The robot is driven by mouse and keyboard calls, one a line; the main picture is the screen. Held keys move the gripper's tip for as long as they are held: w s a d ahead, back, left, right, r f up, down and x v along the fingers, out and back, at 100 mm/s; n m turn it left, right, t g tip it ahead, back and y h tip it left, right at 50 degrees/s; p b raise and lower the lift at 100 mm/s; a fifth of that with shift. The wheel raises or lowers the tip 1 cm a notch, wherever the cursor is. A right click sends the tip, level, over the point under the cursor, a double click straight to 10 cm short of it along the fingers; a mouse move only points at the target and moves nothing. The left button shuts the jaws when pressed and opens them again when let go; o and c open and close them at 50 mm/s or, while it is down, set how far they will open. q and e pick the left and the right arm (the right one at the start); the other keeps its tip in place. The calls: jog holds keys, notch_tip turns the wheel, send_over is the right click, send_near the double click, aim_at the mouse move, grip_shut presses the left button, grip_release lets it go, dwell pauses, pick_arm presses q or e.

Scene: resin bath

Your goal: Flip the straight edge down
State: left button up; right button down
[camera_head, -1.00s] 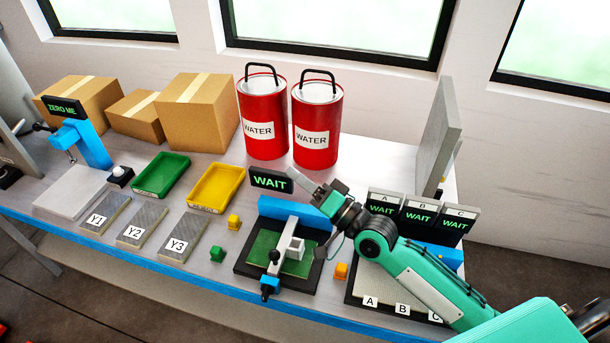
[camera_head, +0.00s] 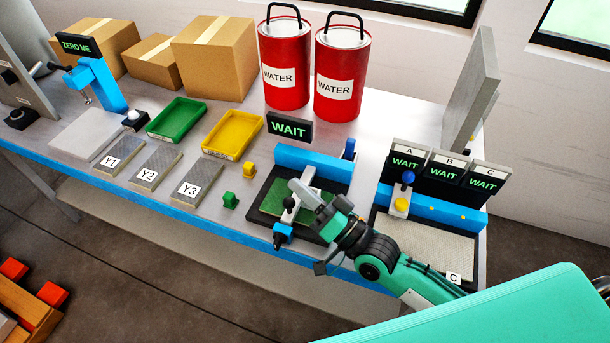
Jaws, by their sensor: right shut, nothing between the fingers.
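The station with the green plate (camera_head: 271,200) has a blue block (camera_head: 318,166) along its back. A light grey bar (camera_head: 309,174), which looks like the straight edge, runs from the block toward the front. Its angle to the plate is hard to tell, and my right gripper partly hides it. A black knob (camera_head: 290,203) and a blue clamp-like part (camera_head: 283,232) are at the front. My right gripper (camera_head: 298,190) is shut and empty, over the plate close to the bar and knob; contact cannot be told. My left gripper is not in view.
A WAIT display (camera_head: 289,127) stands behind the station. A green cube (camera_head: 230,200) and a yellow block (camera_head: 248,170) sit to its left. The A, B, C station (camera_head: 424,238) is to the right. Two red water cans (camera_head: 342,75) stand behind.

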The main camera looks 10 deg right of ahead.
jog(key=shift+s+a+f, duration=0.1)
jog(key=shift+s+f, duration=0.15)
jog(key=shift+f, duration=0.55)
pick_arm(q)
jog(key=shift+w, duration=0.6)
pick_arm(e)
jog(key=shift+f, duration=0.15)
pick_arm(q)
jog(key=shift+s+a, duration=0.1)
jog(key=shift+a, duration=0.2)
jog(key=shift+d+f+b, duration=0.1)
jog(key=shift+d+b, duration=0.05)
jog(key=shift+b, duration=0.15)
pick_arm(e)
jog(key=shift+s, duration=0.1)
